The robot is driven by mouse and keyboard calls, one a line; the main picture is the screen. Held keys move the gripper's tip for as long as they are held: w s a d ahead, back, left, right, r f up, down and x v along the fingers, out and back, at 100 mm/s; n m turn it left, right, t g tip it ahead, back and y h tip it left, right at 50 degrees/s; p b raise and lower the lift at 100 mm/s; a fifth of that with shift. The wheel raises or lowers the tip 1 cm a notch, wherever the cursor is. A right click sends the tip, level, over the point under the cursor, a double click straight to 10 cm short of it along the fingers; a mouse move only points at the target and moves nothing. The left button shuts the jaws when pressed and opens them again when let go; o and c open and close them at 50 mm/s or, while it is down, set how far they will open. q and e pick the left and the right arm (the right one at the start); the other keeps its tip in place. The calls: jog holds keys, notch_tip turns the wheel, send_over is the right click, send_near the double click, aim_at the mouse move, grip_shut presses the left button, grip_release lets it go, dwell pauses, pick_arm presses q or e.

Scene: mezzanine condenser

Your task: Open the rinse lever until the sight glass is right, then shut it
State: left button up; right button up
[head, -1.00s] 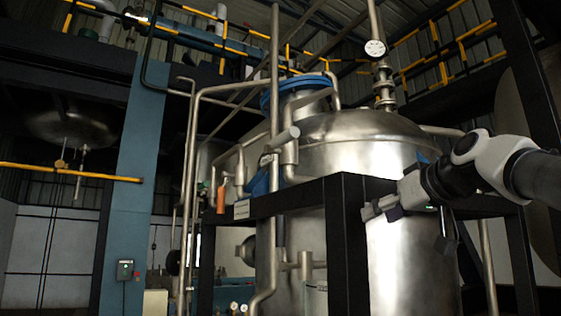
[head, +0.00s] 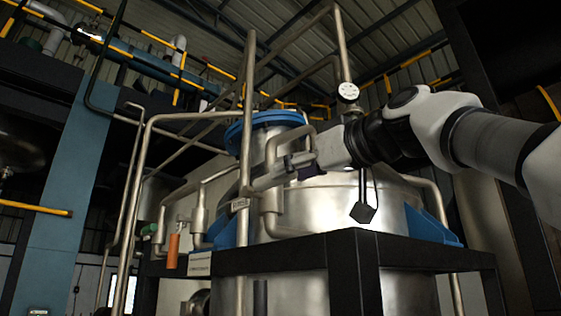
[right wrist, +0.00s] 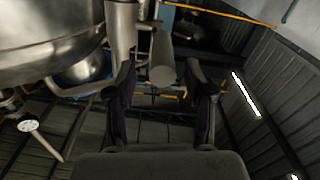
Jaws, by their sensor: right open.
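My right gripper (head: 292,168) reaches in from the right, in front of the steel vessel (head: 325,205). In the right wrist view its two dark fingers (right wrist: 160,70) are spread apart. A grey round-ended bar (right wrist: 162,62) shows between the fingertips, its end facing the camera; I cannot tell whether they touch. This bar (head: 265,181) also shows in the head view, beside the upright pipe (head: 246,110). An orange handle (head: 173,250) hangs down at the lower left. I cannot tell which one is the rinse lever. I cannot make out the sight glass. My left gripper is out of view.
A black frame (head: 310,251) runs around the vessel, with a label plate (head: 199,264) on it. Pipes stand close around my right gripper. A white dial gauge (head: 348,92) sits above my arm. A blue column (head: 62,190) stands at the left.

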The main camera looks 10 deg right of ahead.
aim_at(280, 184)
jog(key=p+x, duration=0.1)
jog(key=x, duration=0.4)
jog(key=shift+s+a+f+p, duration=0.1)
jog(key=shift+a+f+p, duration=0.15)
jog(key=shift+a+p, duration=0.1)
jog(key=shift+f, duration=0.1)
jog(key=shift+s+d, duration=0.1)
jog(key=shift+d, duration=0.2)
jog(key=shift+s+d, duration=0.2)
jog(key=shift+d, duration=0.05)
jog(key=c, duration=0.3)
jog(key=shift+s+d, duration=0.15)
jog(key=shift+s, duration=0.05)
jog(key=c, duration=0.5)
jog(key=shift+r, duration=0.2)
grip_shut()
pick_arm(q)
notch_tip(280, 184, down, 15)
jog(key=b, duration=1.8)
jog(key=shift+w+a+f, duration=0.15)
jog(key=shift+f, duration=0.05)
pick_arm(e)
notch_tip(280, 184, down, 6)
jog(key=w+a+t+y, duration=0.1)
jog(key=t+y, duration=0.3)
jog(key=t, duration=0.1)
jog(key=shift+w+r+t, duration=0.15)
jog(key=shift+w+t, duration=0.1)
jog(key=shift+t, duration=0.05)
jog(key=shift+a, duration=0.1)
